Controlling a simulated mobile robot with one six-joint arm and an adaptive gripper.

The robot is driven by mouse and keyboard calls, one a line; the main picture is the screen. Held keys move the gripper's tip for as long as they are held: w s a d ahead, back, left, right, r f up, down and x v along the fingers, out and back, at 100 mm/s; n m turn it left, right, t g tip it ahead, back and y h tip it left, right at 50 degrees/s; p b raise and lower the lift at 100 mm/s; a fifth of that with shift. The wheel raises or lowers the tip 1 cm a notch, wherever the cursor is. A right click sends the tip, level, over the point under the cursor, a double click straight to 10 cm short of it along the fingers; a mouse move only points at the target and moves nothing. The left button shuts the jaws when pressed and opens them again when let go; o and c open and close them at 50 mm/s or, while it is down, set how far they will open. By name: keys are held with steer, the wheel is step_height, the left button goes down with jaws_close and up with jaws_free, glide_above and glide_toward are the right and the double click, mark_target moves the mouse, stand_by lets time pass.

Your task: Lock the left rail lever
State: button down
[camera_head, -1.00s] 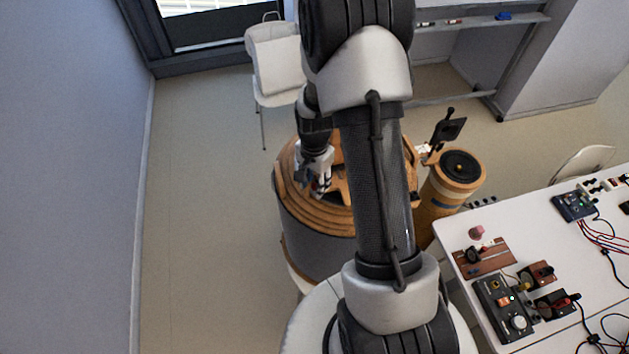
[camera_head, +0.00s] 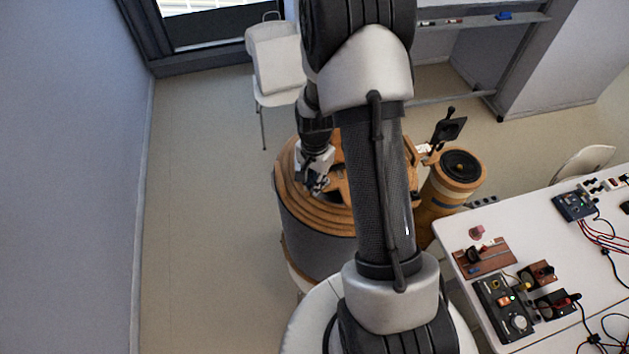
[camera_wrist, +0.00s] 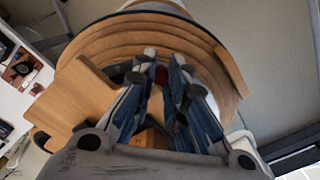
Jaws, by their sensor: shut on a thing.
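A round wooden-topped drum (camera_head: 290,195) with stepped rings stands beyond my base in the head view; its curved wooden rings (camera_wrist: 110,38) fill the top of the wrist view. My gripper (camera_head: 318,185) is down at the left part of its top. In the wrist view my gripper (camera_wrist: 164,76) has its fingertips close together around a small dark red piece, which I take to be the left rail lever (camera_wrist: 161,75). The fingers hide most of it, so its angle cannot be told. My arm covers the right part of the drum top.
A smaller wooden cylinder (camera_head: 438,205) with a black round top stands right of the drum. A white table (camera_head: 470,220) with electrical modules is at the right. A white chair (camera_head: 275,95) stands behind. The floor at left is clear.

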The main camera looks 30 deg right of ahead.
steer(key=shift+s+d+n+b, duration=0.55)
steer(key=shift+n+b, duration=0.45)
steer(key=shift+n, duration=1.25)
steer(key=shift+s+d+n+b, duration=0.55)
steer(key=shift+n+b, duration=0.5)
steer(key=shift+n, duration=1.25)
steer(key=shift+s+d+n+b, duration=0.55)
steer(key=shift+n+b, duration=0.45)
steer(key=shift+n, duration=1.25)
steer(key=shift+r, duration=0.1)
steer(key=c, duration=1.6)
jaws_free()
steer(key=shift+s+a, duration=0.1)
steer(key=shift+o, duration=0.2)
step_height(320, 180, up, 12)
